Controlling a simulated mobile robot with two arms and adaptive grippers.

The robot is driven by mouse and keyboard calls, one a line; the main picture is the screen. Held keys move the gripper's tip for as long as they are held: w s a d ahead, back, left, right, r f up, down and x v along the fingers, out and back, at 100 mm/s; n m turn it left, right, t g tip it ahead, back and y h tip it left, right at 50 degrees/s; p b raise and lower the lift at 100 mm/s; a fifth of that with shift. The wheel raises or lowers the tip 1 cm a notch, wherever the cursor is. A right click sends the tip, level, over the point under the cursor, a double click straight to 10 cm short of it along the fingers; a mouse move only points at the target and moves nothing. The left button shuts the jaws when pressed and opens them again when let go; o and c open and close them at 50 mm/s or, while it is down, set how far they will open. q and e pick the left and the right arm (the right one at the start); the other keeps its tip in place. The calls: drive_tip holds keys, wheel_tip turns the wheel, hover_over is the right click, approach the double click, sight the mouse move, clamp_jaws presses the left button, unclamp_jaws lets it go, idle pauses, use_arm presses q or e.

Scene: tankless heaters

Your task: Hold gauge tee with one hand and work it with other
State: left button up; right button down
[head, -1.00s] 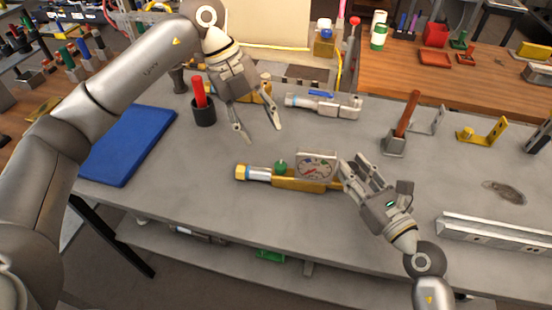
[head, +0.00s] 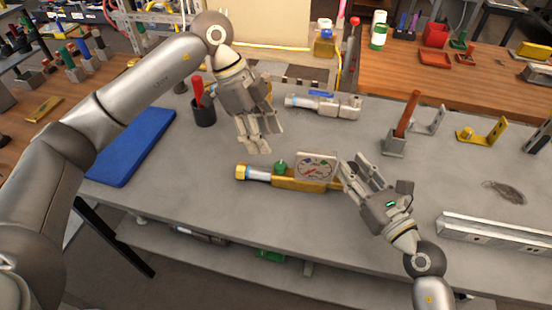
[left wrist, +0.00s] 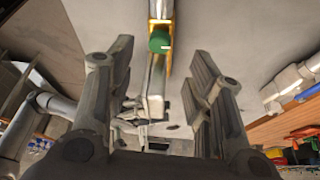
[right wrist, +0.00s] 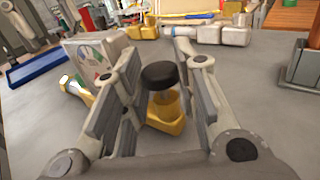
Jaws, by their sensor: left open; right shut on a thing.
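The gauge tee lies on the grey bench, with a brass body (head: 290,183), a square dial gauge (head: 316,167) and a green knob (head: 281,167). My right gripper (head: 352,171) is shut on the tee's right end. In the right wrist view a black cap on the brass body (right wrist: 165,110) sits between its fingers. My left gripper (head: 261,147) is open and empty, above the bench just behind the green knob. In the left wrist view the green knob (left wrist: 160,41) and the gauge's edge (left wrist: 154,104) show between its fingers.
A similar silver fitting (head: 325,104) lies behind. A black cup with red handles (head: 203,110) and a blue mat (head: 133,147) are at left. A red-handled tool (head: 400,130) stands at right, with a metal channel (head: 495,238) in front. The bench before the tee is clear.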

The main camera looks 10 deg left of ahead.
sight(278, 163)
use_arm(q)
drive_tip(key=x, duration=0.8)
drive_tip(key=shift+c, duration=0.2)
drive_tip(key=c, duration=1)
drive_tip(key=shift+w+d+m+g+y, duration=0.15)
drive_tip(key=shift+m+g, duration=0.3)
drive_tip(key=shift+m, duration=0.75)
drive_tip(key=shift+w+a+m+g+y, duration=0.15)
drive_tip(key=shift+m+g, duration=0.3)
drive_tip(key=shift+m, duration=0.75)
drive_tip(key=shift+s+d, duration=0.1)
drive_tip(key=o, duration=1)
drive_tip(key=shift+o, duration=0.2)
